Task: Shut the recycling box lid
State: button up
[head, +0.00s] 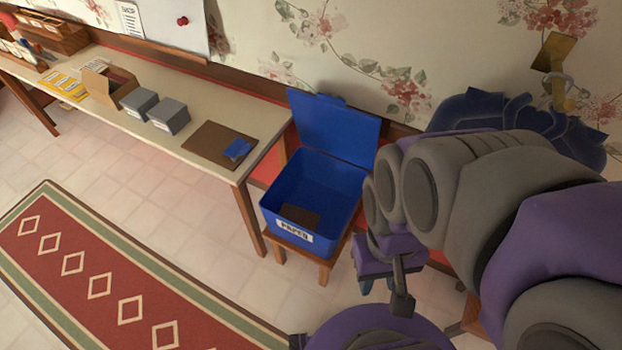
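The blue recycling box (292,222), labelled PAPER on its front, sits on a small wooden stand (300,255) right of the table's end. Its blue lid (335,130) stands up, open, at the back edge near the wall. A dark flat piece (299,216) lies inside the box. My purple and grey arm fills the right side of the view, just right of the box, and overlaps its right edge.
A long table (100,95) along the wall holds two grey boxes (168,116), an open cardboard box (105,85) and a brown board (218,145) with a blue item. A red patterned rug (110,275) lies on the tiled floor.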

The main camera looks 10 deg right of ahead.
aim_at(324, 122)
jog(key=i+l+u, duration=0.15)
jog(key=l, duration=0.15)
jog(key=i+l+u, duration=0.3)
jog(key=l, duration=0.35)
jog(key=i+l+u, duration=0.15)
jog(key=l, duration=0.15)
